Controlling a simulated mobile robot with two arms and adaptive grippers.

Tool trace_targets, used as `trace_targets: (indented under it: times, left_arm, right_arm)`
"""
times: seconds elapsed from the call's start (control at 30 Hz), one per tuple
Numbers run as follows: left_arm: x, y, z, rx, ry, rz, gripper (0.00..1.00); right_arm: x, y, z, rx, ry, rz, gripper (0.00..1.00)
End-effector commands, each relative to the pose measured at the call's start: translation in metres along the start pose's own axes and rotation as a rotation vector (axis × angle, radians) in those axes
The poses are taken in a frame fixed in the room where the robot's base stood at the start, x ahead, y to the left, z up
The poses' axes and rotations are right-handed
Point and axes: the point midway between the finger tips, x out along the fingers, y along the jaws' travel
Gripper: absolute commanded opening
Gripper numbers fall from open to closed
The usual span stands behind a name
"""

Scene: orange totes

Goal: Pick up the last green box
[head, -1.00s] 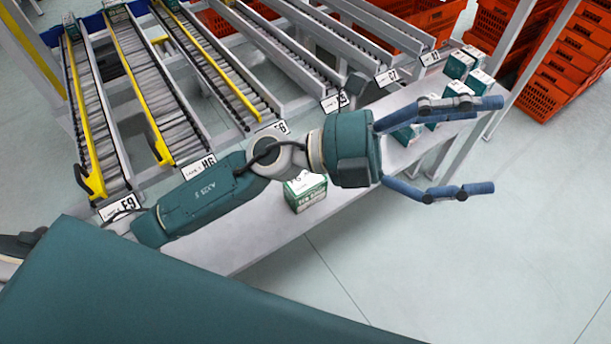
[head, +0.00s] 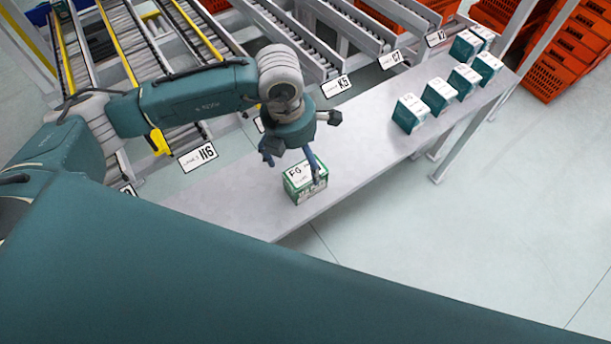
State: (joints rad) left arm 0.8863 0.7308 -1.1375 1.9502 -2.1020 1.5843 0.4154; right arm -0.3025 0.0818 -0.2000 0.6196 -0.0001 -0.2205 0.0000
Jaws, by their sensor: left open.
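A green box with a white top (head: 300,192) stands alone on the near part of the grey shelf (head: 245,210). My left gripper (head: 295,160) points down just above and behind this box, with its fingers spread. One finger reaches down in front of part of the box top; I cannot tell whether it touches. The jaws hold nothing. Several more green and white boxes stand farther right on the shelf, one of them at its near end (head: 408,115). My right gripper is not in view.
Roller lanes with labels such as the K5 tag (head: 336,86) run along the back of the shelf. Orange totes (head: 568,55) are stacked at the upper right. The shelf is bare between the lone box and the others. Open floor (head: 480,220) lies in front.

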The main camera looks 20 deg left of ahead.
Motion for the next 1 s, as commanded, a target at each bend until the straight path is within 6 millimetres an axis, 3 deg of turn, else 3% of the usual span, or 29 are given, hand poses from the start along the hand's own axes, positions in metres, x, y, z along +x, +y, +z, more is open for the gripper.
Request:
trace_targets:
  times: [0.17, 0.33, 0.5, 1.0]
  left_arm:
    - [0.011, -0.001, 0.000, 0.001, 0.003, -0.003, 0.91]
    - [0.036, -0.001, 0.002, 0.001, 0.003, -0.004, 0.91]
    - [0.056, -0.001, 0.003, 0.002, -0.001, -0.003, 0.91]
    - [0.060, -0.001, 0.002, 0.002, -0.002, -0.003, 0.91]
  right_arm:
    - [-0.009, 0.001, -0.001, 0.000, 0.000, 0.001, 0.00]
    - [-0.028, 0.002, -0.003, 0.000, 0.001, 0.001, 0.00]
    - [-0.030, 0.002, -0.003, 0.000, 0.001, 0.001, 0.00]
    - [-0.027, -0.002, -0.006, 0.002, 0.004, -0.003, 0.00]
